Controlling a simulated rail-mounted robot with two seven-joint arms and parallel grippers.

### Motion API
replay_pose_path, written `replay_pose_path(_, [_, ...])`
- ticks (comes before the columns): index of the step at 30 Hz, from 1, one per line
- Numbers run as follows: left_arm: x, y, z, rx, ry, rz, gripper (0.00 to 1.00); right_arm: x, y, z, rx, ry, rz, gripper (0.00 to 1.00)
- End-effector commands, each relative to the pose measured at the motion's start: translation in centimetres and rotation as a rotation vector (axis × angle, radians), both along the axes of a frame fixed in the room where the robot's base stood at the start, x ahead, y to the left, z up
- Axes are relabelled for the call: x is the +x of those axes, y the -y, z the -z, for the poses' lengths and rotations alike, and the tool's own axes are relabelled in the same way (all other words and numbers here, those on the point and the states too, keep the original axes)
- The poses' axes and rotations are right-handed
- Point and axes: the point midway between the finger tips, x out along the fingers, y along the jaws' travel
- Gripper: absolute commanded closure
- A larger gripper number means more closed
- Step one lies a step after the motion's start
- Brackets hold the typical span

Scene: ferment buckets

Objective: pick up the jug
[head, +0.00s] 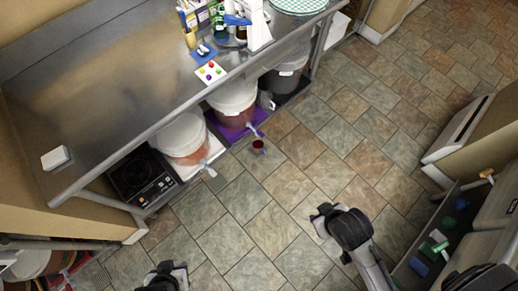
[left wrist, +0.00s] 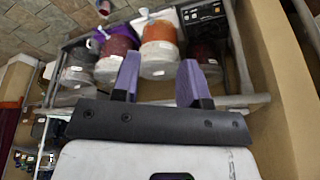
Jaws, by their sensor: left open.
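The jug appears to be the small vessel with dark red inside (head: 258,146) on the floor tiles, just in front of the bucket on the purple tray. A small red shape near the top edge of the left wrist view (left wrist: 103,7) looks like the same vessel. My left gripper (head: 181,271) is at the bottom edge of the head view, apart from the vessel. In the left wrist view its purple fingers (left wrist: 157,82) are spread with nothing between them. My right gripper (head: 319,222) is over the floor, right of the vessel; its fingers are unclear.
Lidded buckets (head: 183,136) stand under the steel table (head: 110,80), beside a black hotplate (head: 140,178). Taps stick out over the floor. A shelf unit with coloured items (head: 441,247) is at right. The tiled floor between is clear.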

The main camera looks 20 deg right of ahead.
Motion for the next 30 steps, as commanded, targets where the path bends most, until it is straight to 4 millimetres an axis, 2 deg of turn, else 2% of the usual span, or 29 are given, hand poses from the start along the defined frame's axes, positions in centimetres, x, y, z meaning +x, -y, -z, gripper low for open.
replay_pose_path(2, [0.0, -0.1, 0.0, 0.003, -0.001, 0.002, 0.52, 0.0, -0.1, 0.0, 0.002, 0.0, 0.001, 0.57])
replay_pose_path(18, [0.0, 0.0, 0.0, 0.001, 0.0, 0.001, 0.0, 0.0, -0.2, 0.0, 0.007, 0.0, 0.005, 0.57])
replay_pose_path(26, [0.1, 0.1, 0.4, -0.005, -0.001, -0.006, 0.0, 0.0, -0.1, 0.3, 0.003, 0.0, 0.002, 0.57])
replay_pose_path(29, [0.4, -0.1, 2.4, -0.002, -0.004, -0.019, 0.0, 0.0, 0.0, 1.6, -0.001, 0.001, -0.001, 0.57])
replay_pose_path(30, [0.7, -0.2, 3.7, -0.001, -0.004, -0.029, 0.0, 0.0, 0.1, 2.5, -0.002, 0.001, -0.001, 0.57])
